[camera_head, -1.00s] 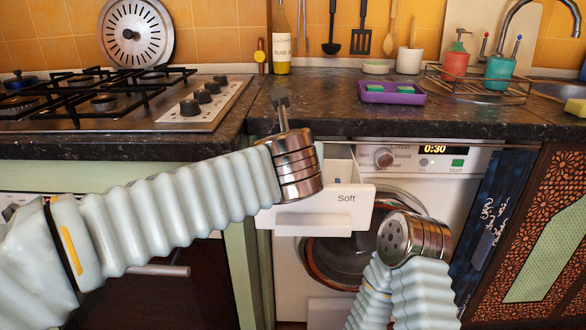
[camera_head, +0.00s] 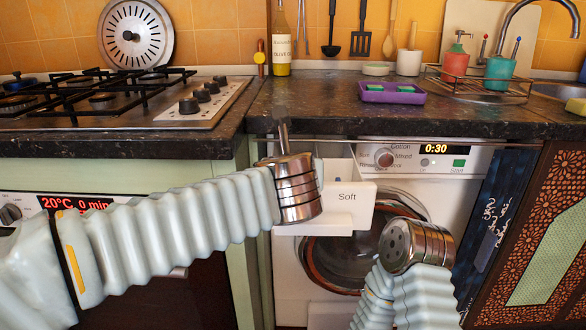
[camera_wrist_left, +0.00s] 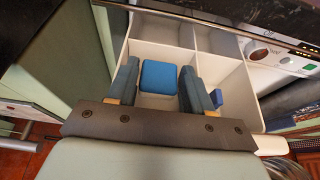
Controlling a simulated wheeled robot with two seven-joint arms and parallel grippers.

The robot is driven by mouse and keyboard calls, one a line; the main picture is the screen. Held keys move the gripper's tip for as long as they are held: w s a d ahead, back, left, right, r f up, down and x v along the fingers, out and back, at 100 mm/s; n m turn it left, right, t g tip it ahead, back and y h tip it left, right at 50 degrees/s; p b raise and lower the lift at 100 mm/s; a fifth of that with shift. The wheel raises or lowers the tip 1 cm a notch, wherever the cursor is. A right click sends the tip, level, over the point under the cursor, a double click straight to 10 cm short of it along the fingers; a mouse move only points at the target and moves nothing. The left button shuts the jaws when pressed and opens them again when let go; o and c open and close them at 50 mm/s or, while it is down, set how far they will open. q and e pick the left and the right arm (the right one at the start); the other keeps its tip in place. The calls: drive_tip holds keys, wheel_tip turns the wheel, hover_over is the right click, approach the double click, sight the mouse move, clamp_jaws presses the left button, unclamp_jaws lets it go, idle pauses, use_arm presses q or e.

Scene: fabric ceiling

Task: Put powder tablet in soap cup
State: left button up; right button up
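The powder tablet (camera_wrist_left: 158,76) is a blue block in the left wrist view, low inside the left compartment of the white soap drawer (camera_head: 347,208). Whether the tablet touches the drawer floor cannot be told. In the head view my left wrist covers the drawer's left part and hides the fingers and tablet. The drawer is pulled out of the washing machine and marked "Soft". My right gripper is out of view; only its arm shows in front of the machine.
A purple tray (camera_head: 393,98) with blue-green tablets stands on the dark counter (camera_head: 330,116), whose edge overhangs the drawer. A small blue piece (camera_wrist_left: 218,97) shows in the drawer's right compartment.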

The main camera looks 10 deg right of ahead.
use_arm(q)
drive_tip(key=shift+f, duration=0.2)
drive_tip(key=shift+r+p, duration=0.3)
drive_tip(key=v, duration=1.2)
drive_tip(key=shift+r+p, duration=0.3)
drive_tip(key=shift+r, duration=0.15)
